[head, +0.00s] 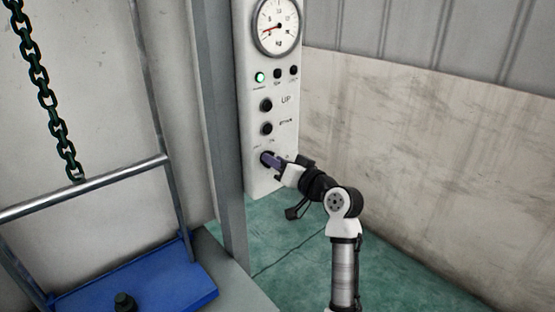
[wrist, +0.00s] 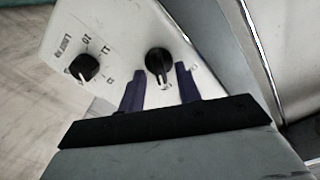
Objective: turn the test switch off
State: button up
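The lowest knob (head: 265,156) on the white control panel (head: 263,187) appears to be the test switch; its lettering is too small to read surely. In the head view my gripper (head: 273,160) is at this knob and partly hides it. In the wrist view a black rotary knob (wrist: 158,59) with a raised grip lies between the two purple fingertips of my gripper (wrist: 159,70). The fingers stand apart, one on each side, with visible gaps to the knob. The grip runs roughly along the fingers.
A second black knob (wrist: 84,68) sits beside it in the wrist view. Above are a dial gauge (head: 277,26), a lit green lamp (head: 260,77) and a black UP control (head: 266,105). A grey post (head: 222,130), chain (head: 42,90) and blue platform (head: 150,285) stand left.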

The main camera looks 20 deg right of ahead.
grip_shut()
jog(key=shift+f+b, duration=0.1)
jog(key=shift+b, duration=0.4)
jog(key=shift+s+a+n+b, duration=0.1)
jog(key=shift+a+n+b, duration=0.05)
jog(key=shift+n+b, duration=3.25)
jog(key=shift+a+n+b, duration=0.1)
jog(key=shift+n+b, duration=2.4)
jog(key=shift+b, duration=1.75)
